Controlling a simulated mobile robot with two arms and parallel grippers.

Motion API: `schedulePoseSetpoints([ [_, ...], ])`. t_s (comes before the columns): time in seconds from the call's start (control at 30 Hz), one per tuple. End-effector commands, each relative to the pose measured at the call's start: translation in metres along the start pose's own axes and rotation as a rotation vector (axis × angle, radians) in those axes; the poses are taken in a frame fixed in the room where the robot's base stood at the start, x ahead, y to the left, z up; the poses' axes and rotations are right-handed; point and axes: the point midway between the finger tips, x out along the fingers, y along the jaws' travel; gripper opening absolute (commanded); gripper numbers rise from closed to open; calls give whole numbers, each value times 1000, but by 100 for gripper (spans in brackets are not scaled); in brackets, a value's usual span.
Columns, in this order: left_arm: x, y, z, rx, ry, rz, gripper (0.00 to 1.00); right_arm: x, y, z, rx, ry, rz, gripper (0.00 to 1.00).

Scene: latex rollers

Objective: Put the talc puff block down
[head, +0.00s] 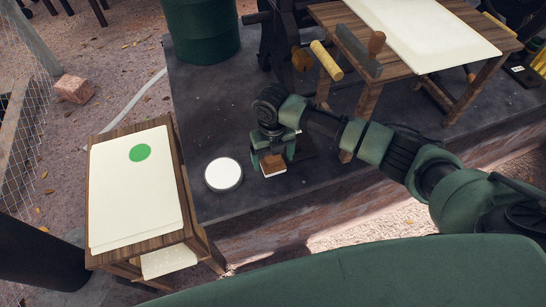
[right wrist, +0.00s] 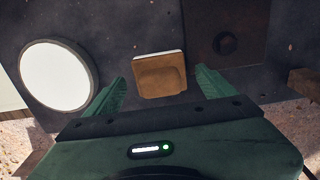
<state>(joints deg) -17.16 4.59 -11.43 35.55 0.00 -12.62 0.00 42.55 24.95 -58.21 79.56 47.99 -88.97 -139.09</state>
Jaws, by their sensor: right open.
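The talc puff block (head: 273,165) is a small brown wooden block with a white pad along its lower edge. It sits on the dark slab just right of a round white dish (head: 223,175) with a dark rim. My right gripper (head: 270,147) is over the block, pointing down. In the right wrist view its fingers (right wrist: 162,92) are spread, with gaps on both sides of the block (right wrist: 160,78). The dish (right wrist: 57,76) lies to the left there, apart from the block. My left gripper is not in view.
A dark square plate with a knob (right wrist: 224,42) lies close right of the block. A small wooden table (head: 110,200) with cream sheets and a green disc (head: 140,153) stands left. A wooden bench (head: 420,30) and a green drum (head: 200,30) are behind. The slab (head: 205,125) is bare behind the dish.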

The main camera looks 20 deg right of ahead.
Motion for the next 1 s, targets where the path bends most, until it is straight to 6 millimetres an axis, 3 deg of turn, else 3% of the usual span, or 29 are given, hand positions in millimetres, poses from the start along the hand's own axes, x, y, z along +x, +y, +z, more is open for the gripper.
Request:
schedulePoseSetpoints([
  [0.17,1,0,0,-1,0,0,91,-14,0,2,0,-4,1,85],
  [0.63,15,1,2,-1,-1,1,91,-106,0,2,0,-4,1,85],
  [0.8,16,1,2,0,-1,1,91,-121,0,1,1,-2,1,85],
  [1.0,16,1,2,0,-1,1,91,-124,0,0,1,0,1,85],
])
